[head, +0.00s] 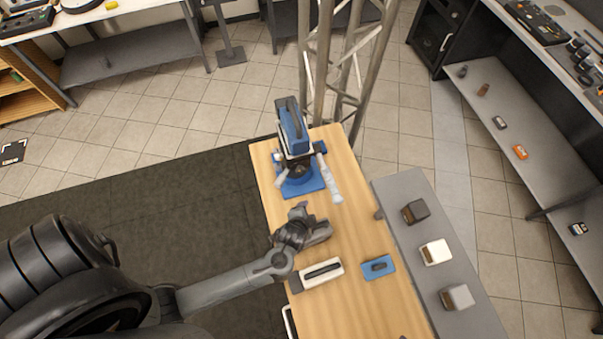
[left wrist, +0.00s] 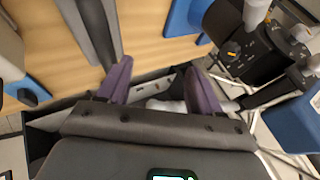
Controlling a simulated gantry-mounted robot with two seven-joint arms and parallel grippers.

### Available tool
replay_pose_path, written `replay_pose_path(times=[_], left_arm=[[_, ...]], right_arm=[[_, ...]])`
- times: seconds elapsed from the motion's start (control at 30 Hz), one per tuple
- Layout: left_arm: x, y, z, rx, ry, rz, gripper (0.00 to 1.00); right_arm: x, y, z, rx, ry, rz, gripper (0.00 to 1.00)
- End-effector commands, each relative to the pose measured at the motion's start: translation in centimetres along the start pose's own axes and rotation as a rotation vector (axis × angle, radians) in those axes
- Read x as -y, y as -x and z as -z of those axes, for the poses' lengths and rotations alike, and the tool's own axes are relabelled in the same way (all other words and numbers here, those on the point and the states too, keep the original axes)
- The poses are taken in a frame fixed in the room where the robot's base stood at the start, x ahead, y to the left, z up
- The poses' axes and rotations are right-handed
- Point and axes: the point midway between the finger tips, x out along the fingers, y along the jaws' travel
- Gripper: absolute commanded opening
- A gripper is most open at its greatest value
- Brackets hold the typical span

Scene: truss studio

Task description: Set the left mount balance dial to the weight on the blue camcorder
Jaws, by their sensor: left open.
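The blue camcorder (head: 291,128) sits on a mount with a dark head and a blue base (head: 303,186) at the far end of the wooden table. In the left wrist view, a dark round dial (left wrist: 238,52) with pale marks and a small orange pointer shows on the mount head; its numbers are too small to read. The weight on the camcorder cannot be read. My left gripper (head: 318,228) is open and empty, just in front of the mount, apart from it. Its purple fingers (left wrist: 158,75) show in the left wrist view, left of the dial. My right gripper is not in view.
A white block with a dark top (head: 321,272) and a blue plate-like piece (head: 387,271) lie nearer on the table. A grey side bench (head: 409,247) holds a dark, a white and a grey block. A metal truss (head: 345,75) stands behind the mount.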

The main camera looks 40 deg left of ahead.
Motion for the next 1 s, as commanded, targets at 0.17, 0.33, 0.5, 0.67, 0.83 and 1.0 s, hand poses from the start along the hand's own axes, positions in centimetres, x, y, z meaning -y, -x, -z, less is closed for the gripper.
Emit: replay_pose_path(times=[0.17, 0.33, 0.5, 0.67, 0.83, 1.0], left_arm=[[0.7, -3.1, -1.1, 0.066, -0.31, 0.245, 0.65], [2.4, -3.6, -1.8, 0.157, -0.603, 0.457, 0.65], [3.9, -3.1, -1.7, 0.235, -0.816, 0.609, 0.65], [4.7, -2.7, -1.6, 0.279, -0.922, 0.683, 0.65], [5.8, -3.5, -1.4, 0.291, -0.947, 0.703, 0.65], [7.4, -5.5, -1.3, 0.29, -0.946, 0.701, 0.65]], right_arm=[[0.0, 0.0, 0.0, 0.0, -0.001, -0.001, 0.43], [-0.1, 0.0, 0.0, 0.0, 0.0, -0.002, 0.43], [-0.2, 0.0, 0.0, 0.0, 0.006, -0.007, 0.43], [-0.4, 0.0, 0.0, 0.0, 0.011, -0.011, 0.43], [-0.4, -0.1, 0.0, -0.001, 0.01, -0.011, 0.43], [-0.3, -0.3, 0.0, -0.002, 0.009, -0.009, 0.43]])
